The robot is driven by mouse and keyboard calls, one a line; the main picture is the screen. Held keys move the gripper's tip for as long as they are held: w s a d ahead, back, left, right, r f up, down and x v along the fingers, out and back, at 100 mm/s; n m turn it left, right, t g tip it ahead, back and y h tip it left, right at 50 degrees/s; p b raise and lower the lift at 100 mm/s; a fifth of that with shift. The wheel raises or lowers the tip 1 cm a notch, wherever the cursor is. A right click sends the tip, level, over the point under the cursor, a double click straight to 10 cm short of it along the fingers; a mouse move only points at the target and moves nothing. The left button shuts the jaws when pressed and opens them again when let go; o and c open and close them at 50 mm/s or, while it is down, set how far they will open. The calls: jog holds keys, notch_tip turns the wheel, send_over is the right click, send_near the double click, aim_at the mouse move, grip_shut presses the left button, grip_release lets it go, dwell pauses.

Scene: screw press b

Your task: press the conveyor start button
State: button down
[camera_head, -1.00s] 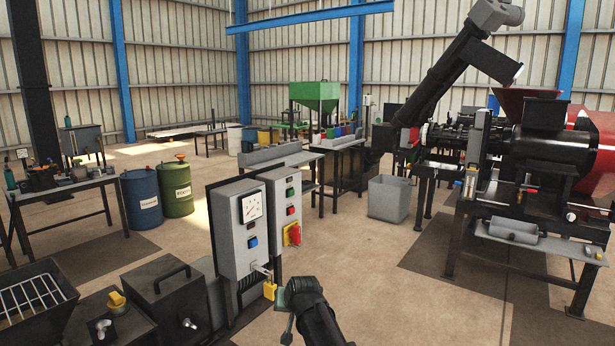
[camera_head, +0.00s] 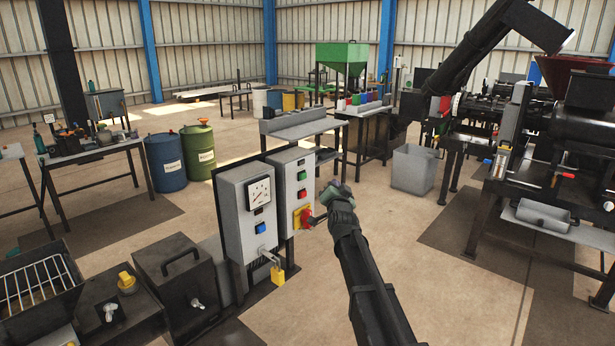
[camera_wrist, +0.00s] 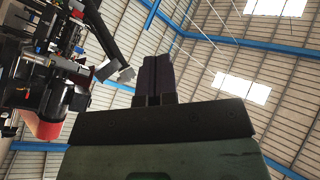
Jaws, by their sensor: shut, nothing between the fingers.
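A grey control box (camera_head: 291,187) on a stand carries a green button (camera_head: 302,175), a red button (camera_head: 302,193) below it, and a red rotary switch on a yellow plate (camera_head: 303,217). No label is readable that names the conveyor start button.
A grey bin (camera_head: 414,170) and the press (camera_head: 575,150) stand right. Open floor lies between.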

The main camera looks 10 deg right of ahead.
aim_at(304, 176)
jog(key=shift+w, duration=0.15)
jog(key=w+a, duration=0.5)
jog(key=w, duration=0.1)
jog(key=shift+w+a, duration=0.25)
jog(key=shift+a, duration=0.1)
jog(key=shift+w, duration=0.1)
dwell(1.9)
jog(key=shift+w+a, duration=0.2)
jog(key=shift+a, duration=0.05)
jog(key=shift+w+a, duration=0.3)
jog(key=shift+w, duration=0.05)
dwell(0.6)
dwell(0.4)
jog(key=shift+s+d+f, duration=0.1)
jog(key=shift+s+d, duration=0.45)
jog(key=shift+s, duration=0.1)
